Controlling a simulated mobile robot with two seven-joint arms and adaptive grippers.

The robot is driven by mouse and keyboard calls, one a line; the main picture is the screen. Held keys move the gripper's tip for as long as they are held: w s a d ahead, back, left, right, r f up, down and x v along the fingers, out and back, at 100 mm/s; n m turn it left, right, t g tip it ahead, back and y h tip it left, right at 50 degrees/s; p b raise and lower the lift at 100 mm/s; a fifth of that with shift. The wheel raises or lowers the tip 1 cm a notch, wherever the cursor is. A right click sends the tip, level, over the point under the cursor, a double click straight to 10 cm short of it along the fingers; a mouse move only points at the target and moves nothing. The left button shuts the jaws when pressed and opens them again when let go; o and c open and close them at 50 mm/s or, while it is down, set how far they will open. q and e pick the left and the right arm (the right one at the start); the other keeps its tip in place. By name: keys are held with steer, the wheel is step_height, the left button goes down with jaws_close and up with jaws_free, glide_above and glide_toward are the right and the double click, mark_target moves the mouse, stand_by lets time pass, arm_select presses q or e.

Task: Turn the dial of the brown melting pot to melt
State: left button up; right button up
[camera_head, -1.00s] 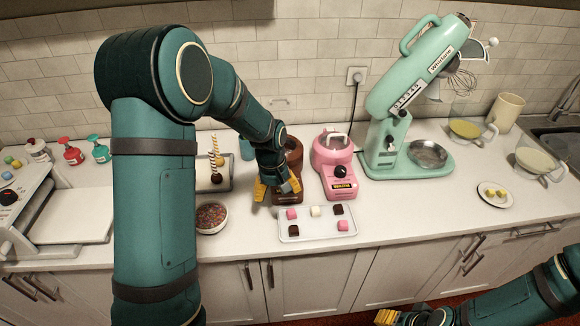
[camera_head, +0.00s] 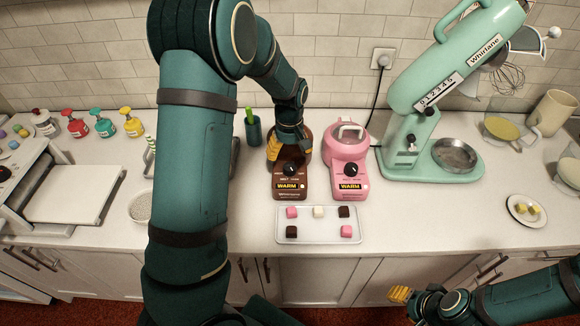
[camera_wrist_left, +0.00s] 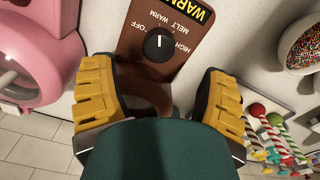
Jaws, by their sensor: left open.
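The brown melting pot (camera_head: 291,187) stands on the counter, its front panel facing me. Its black dial (camera_head: 291,169) sits above a yellow display reading WARM. In the left wrist view the dial (camera_wrist_left: 158,44) shows a white pointer mark, with OFF, WARM, MELT and HIGH printed around it. My left gripper (camera_head: 288,150) is open, its yellow fingers over the pot's body just behind the dial. In the left wrist view its fingers (camera_wrist_left: 160,100) are spread, with nothing between them touching the dial. The gripper hides much of the pot's body. My right gripper (camera_head: 400,294) hangs low in front of the cabinets; its opening is unclear.
A pink melting pot (camera_head: 347,150), also reading WARM, stands close on the right. A tray (camera_head: 319,238) with several coloured cubes lies in front. A green cup (camera_head: 253,130) is behind left; a mint mixer (camera_head: 440,100) stands farther right.

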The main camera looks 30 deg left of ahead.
mark_target(290, 166)
arm_select(q)
step_height(290, 166, down, 6)
steer(key=shift+f, duration=0.25)
steer(key=c, duration=1.2)
